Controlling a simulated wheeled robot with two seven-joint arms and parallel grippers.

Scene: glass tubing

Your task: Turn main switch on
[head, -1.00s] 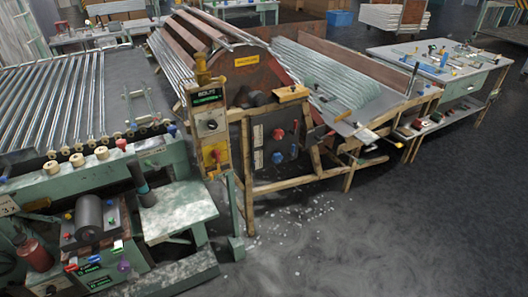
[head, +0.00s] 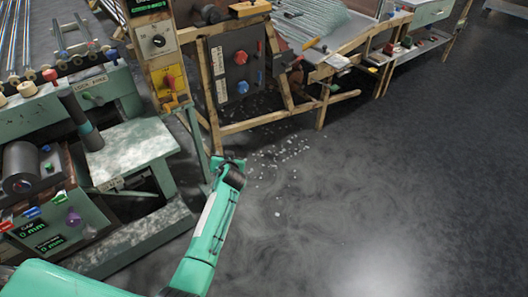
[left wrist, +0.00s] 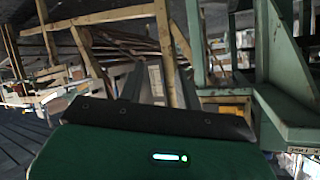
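A red rotary switch (head: 170,81) sits on a yellow plate (head: 159,75) on the wooden post of the machine. It looks like the main switch, though I cannot read a label. My left arm comes in from the bottom left. Its far end (head: 232,169) is low in front of the machine, below and right of the yellow plate, apart from the switch. In the left wrist view my green hand housing (left wrist: 160,152) fills the bottom. My right gripper is not in view.
Above the yellow plate is a white plate with a dark knob (head: 158,41). A dark panel (head: 225,70) to the right carries red and blue knobs. A green bench (head: 138,150) stands left. White shards (head: 280,160) litter the floor; the floor at right is clear.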

